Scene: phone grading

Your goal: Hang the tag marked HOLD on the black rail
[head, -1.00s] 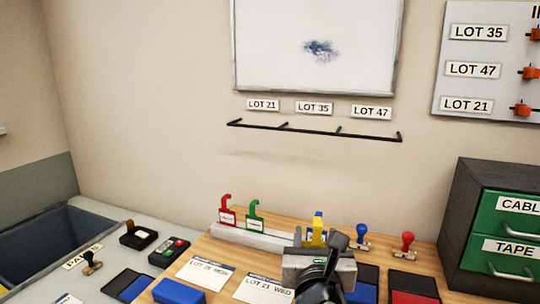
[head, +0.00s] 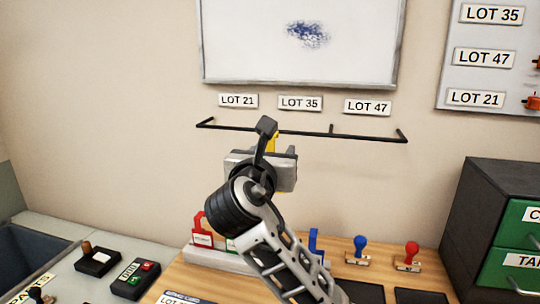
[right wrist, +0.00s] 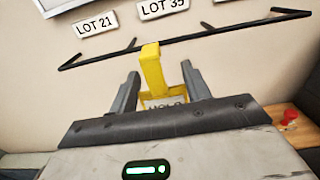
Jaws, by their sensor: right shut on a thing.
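The yellow tag (head: 271,142) is in my right gripper (head: 270,158), mostly hidden by it in the head view. In the right wrist view the tag (right wrist: 152,70) stands upright between the fingers (right wrist: 160,86), and its white label reads HOLD, partly cut off by the gripper body. The black rail (head: 360,136) runs along the wall behind the gripper. In the right wrist view the tag's top overlaps the rail (right wrist: 225,34); I cannot tell whether they touch. My left gripper is not in view.
Labels LOT 21 (head: 238,101), LOT 35 (head: 300,103) and LOT 47 (head: 367,106) are above the rail, under a whiteboard (head: 250,55). Below, a red tag (head: 202,230) and a blue tag (head: 314,243) stand near stamps (head: 360,250). The rail looks empty.

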